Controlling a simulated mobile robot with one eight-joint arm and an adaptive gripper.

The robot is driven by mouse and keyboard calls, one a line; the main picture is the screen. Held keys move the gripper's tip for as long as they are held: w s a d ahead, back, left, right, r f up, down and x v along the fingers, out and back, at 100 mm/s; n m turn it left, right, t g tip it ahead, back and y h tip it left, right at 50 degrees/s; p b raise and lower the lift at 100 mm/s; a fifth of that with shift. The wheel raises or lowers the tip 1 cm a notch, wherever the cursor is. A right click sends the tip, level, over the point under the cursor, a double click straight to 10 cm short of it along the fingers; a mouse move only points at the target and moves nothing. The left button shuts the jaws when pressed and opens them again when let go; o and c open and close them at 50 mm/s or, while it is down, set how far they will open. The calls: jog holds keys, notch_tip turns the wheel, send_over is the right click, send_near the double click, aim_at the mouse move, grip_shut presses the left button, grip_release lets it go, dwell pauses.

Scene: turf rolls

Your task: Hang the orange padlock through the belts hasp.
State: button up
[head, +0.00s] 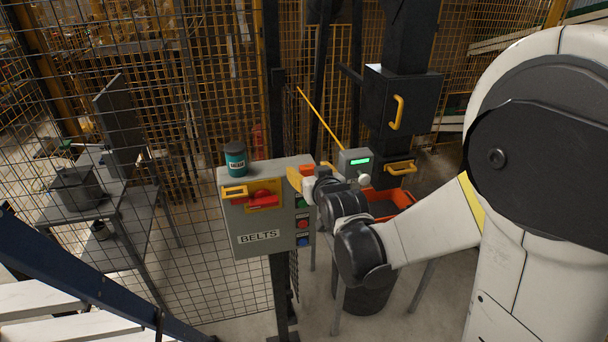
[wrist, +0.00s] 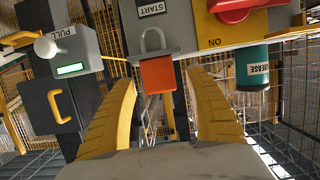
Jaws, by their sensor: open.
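The orange padlock (wrist: 157,74) is in the wrist view, with its grey shackle toward the top of the picture, against the grey box edge. My gripper (wrist: 165,85) is open, with one yellow finger on each side of the padlock and gaps between; it is not gripped.
A teal grease can (head: 235,160) stands on the box top. A grey device with a green display (head: 356,161) is just right of my gripper. Mesh fencing (head: 170,130) stands behind and left.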

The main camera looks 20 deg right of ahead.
jog(key=shift+w+f, duration=0.15)
jog(key=shift+w, duration=0.25)
jog(key=shift+c, duration=0.2)
jog(key=c, duration=1.3)
